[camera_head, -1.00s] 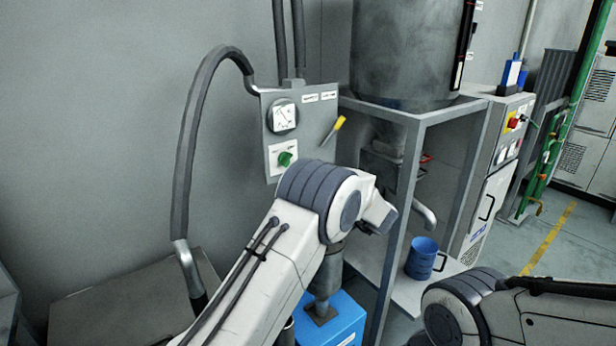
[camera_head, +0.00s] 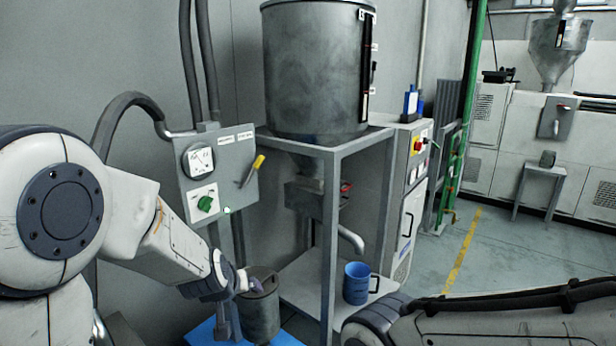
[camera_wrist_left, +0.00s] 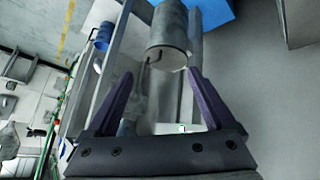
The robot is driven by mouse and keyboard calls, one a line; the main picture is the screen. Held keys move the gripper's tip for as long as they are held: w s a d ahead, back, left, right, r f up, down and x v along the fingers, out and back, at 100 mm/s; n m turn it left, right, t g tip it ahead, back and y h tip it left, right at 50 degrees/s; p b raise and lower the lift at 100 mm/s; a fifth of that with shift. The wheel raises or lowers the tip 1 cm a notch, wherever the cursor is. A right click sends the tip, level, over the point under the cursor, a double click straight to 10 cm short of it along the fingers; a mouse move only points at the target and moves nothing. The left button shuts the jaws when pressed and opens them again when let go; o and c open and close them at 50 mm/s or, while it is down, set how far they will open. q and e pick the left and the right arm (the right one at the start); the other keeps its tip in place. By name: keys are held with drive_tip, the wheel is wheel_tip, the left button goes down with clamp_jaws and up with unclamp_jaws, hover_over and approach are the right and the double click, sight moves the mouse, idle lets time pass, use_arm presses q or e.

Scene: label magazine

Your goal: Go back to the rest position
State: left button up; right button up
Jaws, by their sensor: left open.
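My left arm comes in from the left in the head view and reaches down to the right. Its gripper (camera_head: 243,281) is beside the upper part of a grey metal cylinder (camera_head: 262,312); one purple finger overlaps it in the picture. In the left wrist view the two purple fingers (camera_wrist_left: 158,92) are spread apart with nothing held. The grey cylinder (camera_wrist_left: 168,35) shows beyond and above the fingertips there; whether they touch it I cannot tell. My right arm crosses the lower right of the head view, and its gripper is out of view.
A blue box (camera_head: 203,333) is low near the cylinder. A grey panel (camera_head: 225,170) with gauge and green knob hangs on the wall. A metal frame (camera_head: 330,200) carries a large drum (camera_head: 312,70); a blue mug (camera_head: 356,283) stands on its shelf. Open floor (camera_head: 500,250) lies right.

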use_arm(q)
drive_tip(key=s+a+f+m+g, duration=0.1)
drive_tip(key=s+a+f+g, duration=0.15)
drive_tip(key=s, duration=0.65)
drive_tip(key=s+a+f+m+g, duration=0.1)
drive_tip(key=s+f+m+g, duration=0.15)
drive_tip(key=s, duration=0.65)
drive_tip(key=s+d+r+m+g, duration=0.1)
drive_tip(key=s+d+r+m, duration=0.2)
drive_tip(key=s+d, duration=0.3)
drive_tip(key=s+d+r+m+g, duration=0.2)
drive_tip(key=s+d+r+m, duration=0.1)
drive_tip(key=s+d, duration=0.3)
drive_tip(key=shift+s+d+r+h, duration=0.3)
drive_tip(key=shift+s+d, duration=0.1)
drive_tip(key=shift+d, duration=0.55)
use_arm(e)
drive_tip(key=shift+c, duration=0.3)
idle(0.3)
